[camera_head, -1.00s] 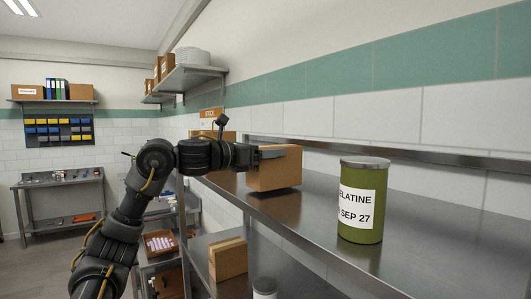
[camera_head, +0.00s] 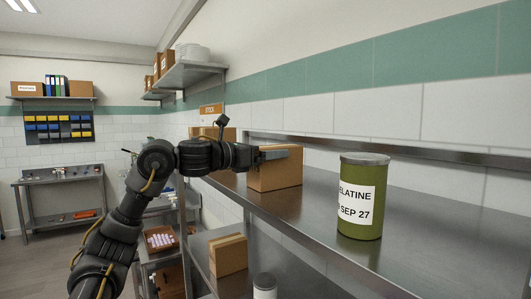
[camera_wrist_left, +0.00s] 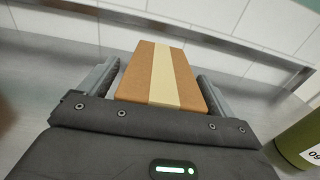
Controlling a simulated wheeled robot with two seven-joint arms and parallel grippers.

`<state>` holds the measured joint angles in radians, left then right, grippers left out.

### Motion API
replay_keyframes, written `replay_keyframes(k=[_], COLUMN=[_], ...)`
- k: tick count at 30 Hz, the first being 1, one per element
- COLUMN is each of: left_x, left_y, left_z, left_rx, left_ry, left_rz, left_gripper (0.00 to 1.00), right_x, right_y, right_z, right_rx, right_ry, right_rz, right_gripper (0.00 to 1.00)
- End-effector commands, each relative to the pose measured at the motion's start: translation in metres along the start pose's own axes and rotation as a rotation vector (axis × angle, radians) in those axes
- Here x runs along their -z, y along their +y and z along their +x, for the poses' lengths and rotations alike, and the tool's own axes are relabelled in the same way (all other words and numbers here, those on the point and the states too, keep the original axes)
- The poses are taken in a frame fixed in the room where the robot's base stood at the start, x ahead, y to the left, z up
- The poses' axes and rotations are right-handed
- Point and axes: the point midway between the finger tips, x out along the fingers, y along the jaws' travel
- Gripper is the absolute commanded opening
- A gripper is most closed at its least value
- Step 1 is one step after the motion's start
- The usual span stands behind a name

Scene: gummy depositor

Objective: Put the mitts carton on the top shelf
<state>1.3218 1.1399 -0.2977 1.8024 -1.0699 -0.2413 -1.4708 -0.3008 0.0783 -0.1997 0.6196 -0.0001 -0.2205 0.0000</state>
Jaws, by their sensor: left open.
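A brown carton (camera_head: 275,174) stands on the upper steel shelf (camera_head: 318,203), near its front edge; I take it to be the mitts carton, though no label faces me. My left gripper (camera_head: 274,153) is at the carton's top. In the left wrist view the carton (camera_wrist_left: 146,72), with a pale tape strip, lies between the two fingers of the open gripper (camera_wrist_left: 155,85). A narrow gap shows beside the right finger; contact on the left side is hard to tell. My right gripper is not in view.
A green gelatine canister (camera_head: 361,200) stands on the same shelf, right of the carton; it also shows in the left wrist view (camera_wrist_left: 300,140). Below are another carton (camera_head: 228,255) and a white-lidded jar (camera_head: 265,287). Shelf surface between carton and canister is clear.

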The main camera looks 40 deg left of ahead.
Motion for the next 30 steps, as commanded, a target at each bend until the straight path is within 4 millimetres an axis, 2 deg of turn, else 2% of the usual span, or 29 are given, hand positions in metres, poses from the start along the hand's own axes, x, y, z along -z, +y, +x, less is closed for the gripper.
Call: replay_keyframes(k=[1,5,12,18,24,30], left_x=[-0.005,0.000,0.001,-0.001,-0.002,-0.003], left_y=[0.000,0.001,0.001,0.000,0.000,0.000], left_z=[0.000,-0.016,-0.067,-0.102,-0.118,-0.121], left_rx=[0.000,-0.003,-0.003,-0.002,-0.001,0.000], left_ry=[-0.002,-0.004,-0.004,-0.003,-0.001,-0.001], left_rz=[0.000,0.004,0.004,0.002,0.000,0.000], left_gripper=[0.90,0.90,0.90,0.90,0.90,0.90], right_x=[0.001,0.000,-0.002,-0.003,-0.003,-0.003], right_y=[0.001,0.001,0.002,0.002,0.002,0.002], right_z=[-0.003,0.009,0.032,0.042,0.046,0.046], right_rx=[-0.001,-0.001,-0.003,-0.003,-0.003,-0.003], right_ry=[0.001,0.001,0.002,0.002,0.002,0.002], right_rz=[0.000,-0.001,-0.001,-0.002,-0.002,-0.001], right_gripper=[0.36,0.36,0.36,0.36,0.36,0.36])
